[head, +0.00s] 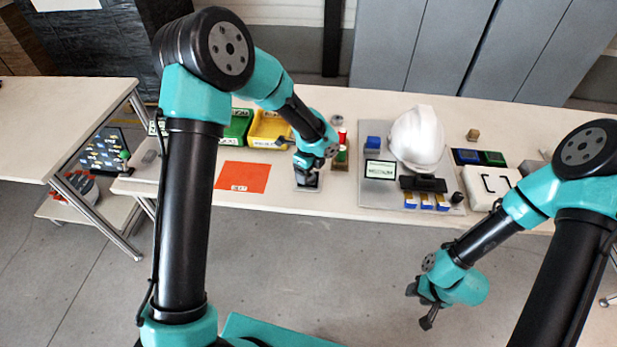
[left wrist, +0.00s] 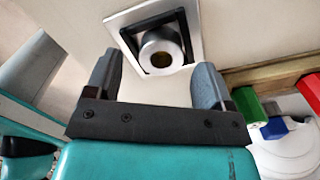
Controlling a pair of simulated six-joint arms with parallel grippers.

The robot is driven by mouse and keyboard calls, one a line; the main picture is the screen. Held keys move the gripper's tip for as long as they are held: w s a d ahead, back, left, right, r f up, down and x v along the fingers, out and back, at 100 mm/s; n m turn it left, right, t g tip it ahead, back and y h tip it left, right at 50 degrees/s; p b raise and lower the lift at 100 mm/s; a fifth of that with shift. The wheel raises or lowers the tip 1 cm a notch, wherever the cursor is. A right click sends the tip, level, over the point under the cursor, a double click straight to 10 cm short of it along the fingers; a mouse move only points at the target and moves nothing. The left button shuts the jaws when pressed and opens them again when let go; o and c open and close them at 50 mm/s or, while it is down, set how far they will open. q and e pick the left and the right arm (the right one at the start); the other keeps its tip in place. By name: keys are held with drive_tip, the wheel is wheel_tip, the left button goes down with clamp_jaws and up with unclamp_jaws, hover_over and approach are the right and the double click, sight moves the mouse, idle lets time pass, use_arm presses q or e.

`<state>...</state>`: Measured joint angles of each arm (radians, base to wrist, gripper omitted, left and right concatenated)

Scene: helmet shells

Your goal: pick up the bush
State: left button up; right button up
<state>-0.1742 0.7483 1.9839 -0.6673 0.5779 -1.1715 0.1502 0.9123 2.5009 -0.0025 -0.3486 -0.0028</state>
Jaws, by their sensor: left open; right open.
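The bush (left wrist: 160,46), a short silver metal ring with a dark-gold bore, shows in the left wrist view. It sits in a black square frame on a white plate (left wrist: 124,20). My left gripper (left wrist: 155,82) is open, its two fingers apart on either side below the bush in that view, with nothing between them. In the head view my left gripper (head: 306,175) points down over the small plate (head: 309,189) and hides the bush. My right gripper (head: 428,305) is open and empty, over the floor in front of the table.
An orange sheet (head: 243,177) lies left of the plate. Green (head: 237,127) and yellow (head: 268,128) bins stand behind it. To the right, a grey board (head: 376,195) bears a white helmet shell (head: 416,139), a blue block (head: 373,142) and a label sign. Red and green pieces (head: 341,152) stand close right of my left gripper.

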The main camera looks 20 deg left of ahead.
use_arm(q)
drive_tip(key=shift+f, duration=0.85)
drive_tip(key=c, duration=1.1)
drive_tip(key=shift+o, duration=0.2)
drive_tip(key=shift+r, duration=0.1)
drive_tip(key=shift+r, duration=0.4)
wheel_tip(320, 180, up, 3)
drive_tip(key=shift+f, duration=0.15)
drive_tip(key=s+d, duration=0.2)
drive_tip(key=s, duration=0.5)
drive_tip(key=s+d+r, duration=0.1)
drive_tip(key=s+d, duration=0.1)
drive_tip(key=s, duration=0.6)
drive_tip(key=shift+s+d+r, duration=0.2)
drive_tip(key=shift+d, duration=0.05)
